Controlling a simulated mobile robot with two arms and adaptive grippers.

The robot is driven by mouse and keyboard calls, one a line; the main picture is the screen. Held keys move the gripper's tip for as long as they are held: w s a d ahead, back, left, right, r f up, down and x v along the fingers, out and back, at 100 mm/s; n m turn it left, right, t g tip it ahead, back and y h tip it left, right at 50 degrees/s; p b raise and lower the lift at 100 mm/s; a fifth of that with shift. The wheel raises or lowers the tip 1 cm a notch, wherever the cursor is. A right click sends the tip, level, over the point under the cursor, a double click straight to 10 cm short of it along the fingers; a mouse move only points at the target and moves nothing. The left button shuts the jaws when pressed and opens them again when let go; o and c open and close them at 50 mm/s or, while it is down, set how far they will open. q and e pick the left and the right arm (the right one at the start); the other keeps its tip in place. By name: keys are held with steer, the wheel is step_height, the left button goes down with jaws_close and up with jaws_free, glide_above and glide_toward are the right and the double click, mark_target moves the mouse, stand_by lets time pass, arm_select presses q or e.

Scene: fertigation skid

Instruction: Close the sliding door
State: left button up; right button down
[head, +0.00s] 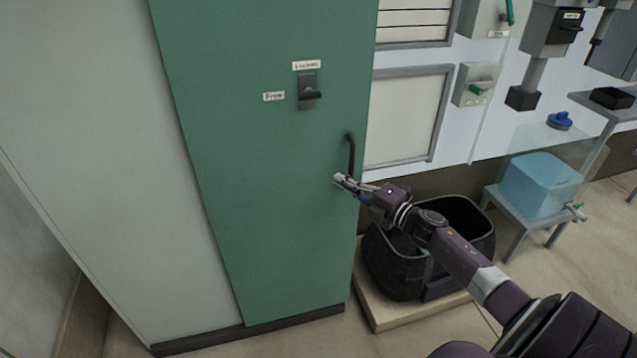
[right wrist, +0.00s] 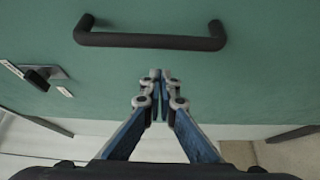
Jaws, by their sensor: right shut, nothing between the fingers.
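The green sliding door (head: 262,200) stands on the left of the head view, beside a pale grey panel (head: 95,130). Its dark bar handle (head: 350,155) is upright near the door's right edge; it also shows across the top of the right wrist view (right wrist: 150,40). A dark latch (head: 308,93) with small labels sits higher on the door. My right gripper (head: 338,180) is shut and empty, in front of the door just below the handle. In the right wrist view its fingertips (right wrist: 161,76) are together, apart from the handle in the picture. My left gripper is not in view.
A black open tub (head: 395,265) stands on a low pale platform (head: 378,318), under my right arm. A blue translucent container (head: 540,185) sits on a small grey table further right. Boxes and switches hang on the wall behind. Open floor lies right of the tub.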

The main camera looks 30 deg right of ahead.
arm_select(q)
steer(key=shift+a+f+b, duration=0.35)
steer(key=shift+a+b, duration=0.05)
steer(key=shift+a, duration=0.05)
arm_select(e)
steer(key=v, duration=0.9)
steer(key=shift+s+a, duration=0.3)
steer(key=shift+s, duration=0.15)
